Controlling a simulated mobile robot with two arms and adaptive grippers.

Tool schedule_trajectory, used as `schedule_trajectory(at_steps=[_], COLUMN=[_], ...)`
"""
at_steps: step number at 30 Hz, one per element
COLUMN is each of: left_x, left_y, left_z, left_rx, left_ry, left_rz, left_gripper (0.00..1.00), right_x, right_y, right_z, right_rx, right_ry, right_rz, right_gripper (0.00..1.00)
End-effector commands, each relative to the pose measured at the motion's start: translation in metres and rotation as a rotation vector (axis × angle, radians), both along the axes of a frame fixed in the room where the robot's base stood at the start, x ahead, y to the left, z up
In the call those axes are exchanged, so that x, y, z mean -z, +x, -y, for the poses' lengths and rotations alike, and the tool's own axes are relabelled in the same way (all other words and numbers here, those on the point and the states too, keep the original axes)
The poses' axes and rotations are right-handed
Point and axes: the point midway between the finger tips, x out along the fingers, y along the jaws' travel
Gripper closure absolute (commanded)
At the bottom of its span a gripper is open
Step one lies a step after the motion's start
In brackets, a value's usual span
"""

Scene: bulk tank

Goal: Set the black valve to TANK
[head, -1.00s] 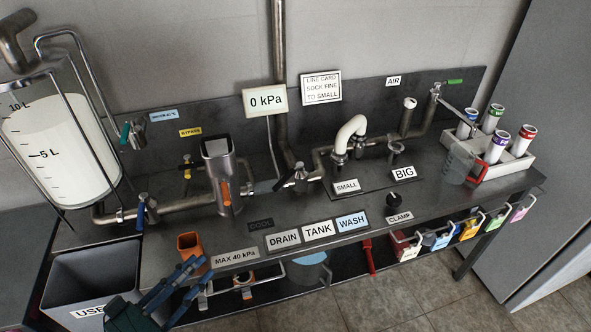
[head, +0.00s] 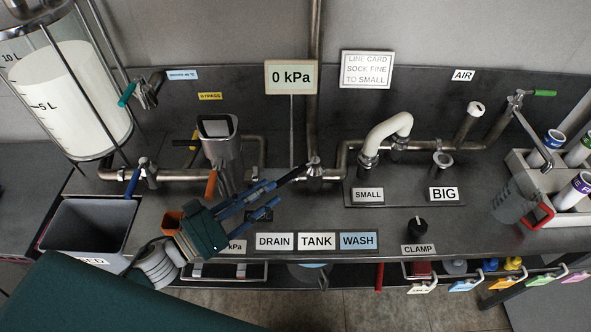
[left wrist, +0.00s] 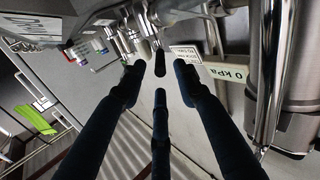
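The black valve's handle (head: 291,173) sticks out toward the lower left from its metal body (head: 314,174) on the pipe. Below it on the bench edge are the plates DRAIN (head: 274,242), TANK (head: 316,241) and WASH (head: 358,241). My left gripper (head: 272,192) has its blue fingers spread, with their tips near the handle's free end. In the left wrist view, the black handle end (left wrist: 159,63) shows between the open fingertips (left wrist: 159,75); I cannot tell if they touch it. My right gripper is not in view.
A steel filter housing with an orange handle (head: 211,185) stands just left of the fingers. The gauge plate reads 0 kPa (head: 291,77). A curved white hose (head: 388,133) is to the right. A grey bin (head: 90,225) sits at the left.

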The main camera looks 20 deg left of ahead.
Motion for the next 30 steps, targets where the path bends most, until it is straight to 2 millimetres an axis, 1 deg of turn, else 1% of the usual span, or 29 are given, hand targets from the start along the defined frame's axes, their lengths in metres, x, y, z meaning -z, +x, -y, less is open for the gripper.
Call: schedule_trajectory(at_steps=[1,3,5,8,12,15,17,25,26,27,30], left_x=[-0.004,-0.004,-0.004,-0.004,-0.003,-0.002,-0.001,-0.001,-0.001,-0.001,-0.001], left_y=[0.010,0.022,0.031,0.046,0.060,0.066,0.067,0.068,0.068,0.068,0.068], left_z=[0.006,0.014,0.020,0.030,0.040,0.044,0.045,0.046,0.046,0.046,0.046], left_rx=[0.000,0.000,0.000,-0.001,-0.001,0.000,0.000,0.000,0.000,0.000,0.000], left_ry=[-0.002,-0.002,-0.002,-0.001,-0.002,0.000,-0.001,-0.001,-0.001,-0.001,0.000], left_rz=[0.005,0.005,0.005,0.004,0.002,0.001,0.001,-0.001,0.000,0.001,0.000], left_gripper=[0.68,0.68,0.68,0.68,0.68,0.68,0.68,0.68,0.74,0.82,1.00], right_x=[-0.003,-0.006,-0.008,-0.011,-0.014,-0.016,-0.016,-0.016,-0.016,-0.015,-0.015], right_y=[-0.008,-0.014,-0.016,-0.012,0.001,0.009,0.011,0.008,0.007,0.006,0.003], right_z=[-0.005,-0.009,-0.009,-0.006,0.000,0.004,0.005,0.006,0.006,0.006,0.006], right_rx=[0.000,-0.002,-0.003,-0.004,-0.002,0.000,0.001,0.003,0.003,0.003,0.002], right_ry=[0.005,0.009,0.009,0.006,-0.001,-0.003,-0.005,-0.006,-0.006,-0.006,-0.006], right_rz=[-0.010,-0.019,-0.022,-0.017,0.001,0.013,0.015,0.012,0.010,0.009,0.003], right_gripper=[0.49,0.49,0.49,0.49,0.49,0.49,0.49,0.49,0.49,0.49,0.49])
